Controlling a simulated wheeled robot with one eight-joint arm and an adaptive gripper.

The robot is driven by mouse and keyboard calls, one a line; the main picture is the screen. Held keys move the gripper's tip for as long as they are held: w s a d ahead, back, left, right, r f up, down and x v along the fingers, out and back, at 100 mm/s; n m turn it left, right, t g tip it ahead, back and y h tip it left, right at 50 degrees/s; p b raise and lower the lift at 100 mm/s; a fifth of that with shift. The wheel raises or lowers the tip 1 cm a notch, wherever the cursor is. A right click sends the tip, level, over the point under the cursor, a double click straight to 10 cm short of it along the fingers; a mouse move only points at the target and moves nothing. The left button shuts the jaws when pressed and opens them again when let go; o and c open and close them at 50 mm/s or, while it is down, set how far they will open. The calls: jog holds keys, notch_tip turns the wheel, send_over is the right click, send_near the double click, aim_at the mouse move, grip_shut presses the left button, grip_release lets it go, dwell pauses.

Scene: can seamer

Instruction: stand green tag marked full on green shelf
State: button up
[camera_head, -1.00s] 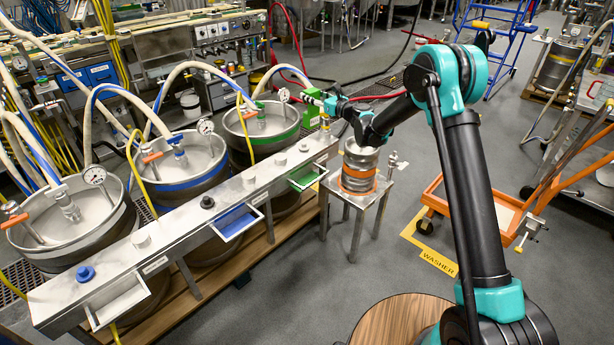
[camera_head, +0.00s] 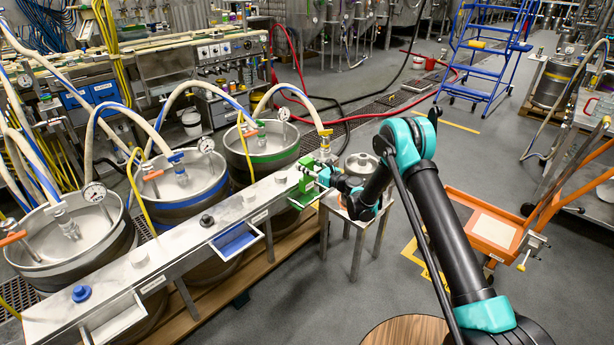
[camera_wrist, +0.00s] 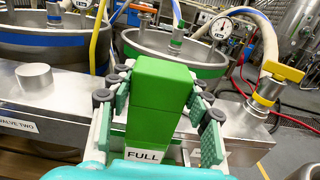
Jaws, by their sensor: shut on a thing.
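The green tag (camera_wrist: 162,100) is a green block with a white FULL label, upright in the middle of the wrist view. My gripper (camera_wrist: 158,82) is shut on it, with finger pads on its left and right sides. In the head view, the tag (camera_head: 306,180) and my gripper (camera_head: 320,176) are at the far end of the steel rail. The green shelf (camera_head: 299,204) shows only as a green edge just below the tag; my gripper and the tag hide the rest. I cannot tell whether the tag touches the shelf.
The steel rail (camera_head: 172,246) carries a blue shelf (camera_head: 236,240) and a plain shelf nearer me. The green-banded keg (camera_head: 262,158) stands behind the rail. A small steel stand with a keg (camera_head: 361,164) is close to the right of my gripper.

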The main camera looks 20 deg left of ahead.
jog(key=shift+f, duration=2.6)
jog(key=o, duration=1.5)
jog(key=shift+f, duration=0.15)
jog(key=shift+o, duration=0.2)
